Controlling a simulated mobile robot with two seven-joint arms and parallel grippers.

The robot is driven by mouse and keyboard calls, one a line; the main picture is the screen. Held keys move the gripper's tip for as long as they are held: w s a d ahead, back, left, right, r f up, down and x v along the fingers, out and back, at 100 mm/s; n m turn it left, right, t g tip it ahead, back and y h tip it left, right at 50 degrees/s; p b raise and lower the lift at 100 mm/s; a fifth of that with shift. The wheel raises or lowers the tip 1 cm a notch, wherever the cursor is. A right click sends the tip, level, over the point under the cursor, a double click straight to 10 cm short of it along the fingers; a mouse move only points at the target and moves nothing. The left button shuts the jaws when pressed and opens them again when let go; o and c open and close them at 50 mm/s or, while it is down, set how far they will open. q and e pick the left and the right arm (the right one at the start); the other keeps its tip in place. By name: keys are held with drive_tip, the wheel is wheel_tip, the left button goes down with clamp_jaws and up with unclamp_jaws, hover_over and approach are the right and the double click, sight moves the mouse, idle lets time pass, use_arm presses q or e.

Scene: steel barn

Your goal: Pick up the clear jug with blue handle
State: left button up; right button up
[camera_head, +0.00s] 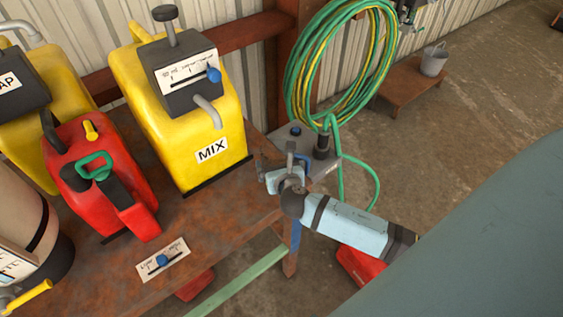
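No clear jug can be made out for certain. A small curved blue piece (303,159) shows right behind my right gripper (273,170), at the right end of the rusty table. I cannot tell whether it is the jug's handle or whether the gripper touches it. My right arm comes in from the lower right, and its gripper is over the table's right edge, to the right of the yellow MIX container. The fingers are small and partly overlapped, so their opening is unclear. My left gripper is out of view.
A green hose coil (293,75) hangs behind. A bucket (433,60) stands on a low bench. Floor at right is open.

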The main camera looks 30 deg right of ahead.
drive_tip(key=c, duration=0.8)
drive_tip(key=shift+r, duration=0.15)
